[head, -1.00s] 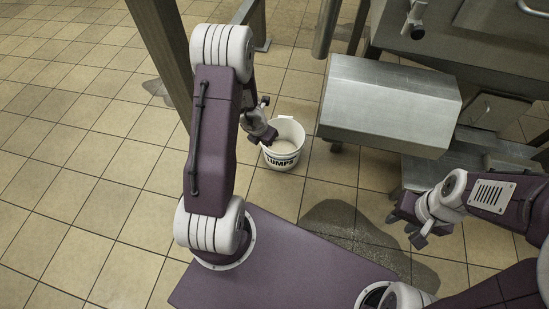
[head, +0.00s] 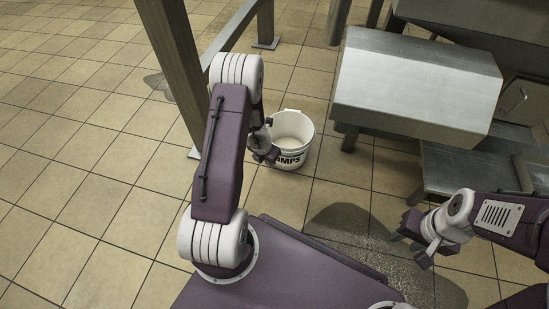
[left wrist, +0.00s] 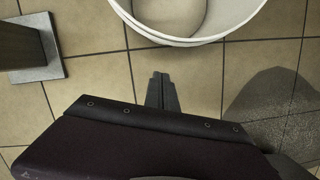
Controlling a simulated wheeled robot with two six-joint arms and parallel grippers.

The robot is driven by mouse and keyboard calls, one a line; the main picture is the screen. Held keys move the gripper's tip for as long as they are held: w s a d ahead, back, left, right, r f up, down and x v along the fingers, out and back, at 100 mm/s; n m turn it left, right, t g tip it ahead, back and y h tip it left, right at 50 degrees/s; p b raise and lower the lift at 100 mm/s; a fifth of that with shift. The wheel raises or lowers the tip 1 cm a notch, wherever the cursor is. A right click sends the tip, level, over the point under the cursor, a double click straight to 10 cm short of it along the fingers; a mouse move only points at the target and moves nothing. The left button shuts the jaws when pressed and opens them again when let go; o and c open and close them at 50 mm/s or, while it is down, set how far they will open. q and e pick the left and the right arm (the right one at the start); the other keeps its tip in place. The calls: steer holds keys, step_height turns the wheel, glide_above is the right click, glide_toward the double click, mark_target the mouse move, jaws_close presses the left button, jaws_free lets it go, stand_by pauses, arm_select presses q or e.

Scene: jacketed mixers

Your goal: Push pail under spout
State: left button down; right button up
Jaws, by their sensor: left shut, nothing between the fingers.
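The white pail (head: 296,153) stands upright on the tiled floor in the head view, its dark lettering partly covered. My left gripper (head: 264,152) is low at the pail's near left side, overlapping it in this view. In the left wrist view the pail's rim (left wrist: 205,39) fills the top. My left fingers (left wrist: 161,88) are together and empty, pointing toward the pail with a strip of floor showing between; contact cannot be told. My right gripper (head: 416,240) hangs at the right, fingers apart, empty and away from the pail. I cannot make out the spout.
A steel box-shaped housing (head: 415,80) stands right of the pail, with a lower steel surface (head: 465,170) beside it. A thick post (head: 172,65) rises at left; its foot plate (left wrist: 35,60) shows in the wrist view. A dark wet patch (head: 345,222) lies in front. Floor at left is clear.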

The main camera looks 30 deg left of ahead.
arm_select(q)
steer(key=w+p, duration=0.2)
steer(key=p, duration=0.1)
steer(key=w+p, duration=0.2)
steer(key=p, duration=0.2)
steer(key=shift+d+f, duration=0.2)
